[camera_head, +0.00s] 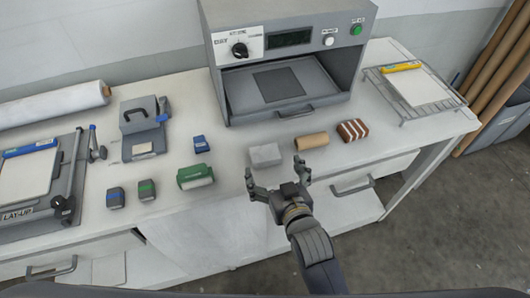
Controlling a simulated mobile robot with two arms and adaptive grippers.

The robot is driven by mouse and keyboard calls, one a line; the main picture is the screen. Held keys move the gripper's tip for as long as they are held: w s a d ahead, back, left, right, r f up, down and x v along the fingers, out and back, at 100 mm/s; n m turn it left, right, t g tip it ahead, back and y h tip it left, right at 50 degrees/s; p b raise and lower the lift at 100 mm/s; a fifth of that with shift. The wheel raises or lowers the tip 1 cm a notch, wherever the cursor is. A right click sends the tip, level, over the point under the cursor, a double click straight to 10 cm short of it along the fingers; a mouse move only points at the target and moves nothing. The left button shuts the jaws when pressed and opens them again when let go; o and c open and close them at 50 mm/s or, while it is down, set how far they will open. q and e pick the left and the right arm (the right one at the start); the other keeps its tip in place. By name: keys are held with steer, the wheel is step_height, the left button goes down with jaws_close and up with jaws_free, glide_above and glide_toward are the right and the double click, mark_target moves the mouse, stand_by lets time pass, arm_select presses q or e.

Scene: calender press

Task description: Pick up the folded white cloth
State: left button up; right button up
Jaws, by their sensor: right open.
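The folded white cloth (265,155) is a small pale grey-white block lying on the white bench, in front of the press. My right gripper (274,176) is open and empty, with its fingers spread just in front of the cloth, toward the bench's front edge. The left finger is close to the cloth's near left side; I cannot tell whether it touches. My left gripper is not in view.
A tan roll (311,141) and a brown striped block (352,130) lie right of the cloth. A green-and-white block (195,176) and a blue item (201,144) lie left. The press (290,62) stands behind, and a wire rack (446,103) is at right.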

mark_target(265, 154)
steer(key=shift+x, duration=0.95)
steer(key=shift+w+p, duration=0.35)
steer(key=shift+p, duration=0.1)
steer(key=x, duration=0.2)
steer(key=p+x, duration=0.1)
steer(key=x, duration=0.1)
steer(key=shift+f, duration=0.3)
steer(key=shift+s, duration=0.15)
steer(key=shift+c, duration=1.4)
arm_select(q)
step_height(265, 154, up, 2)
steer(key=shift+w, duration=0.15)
arm_select(e)
steer(key=c, duration=0.8)
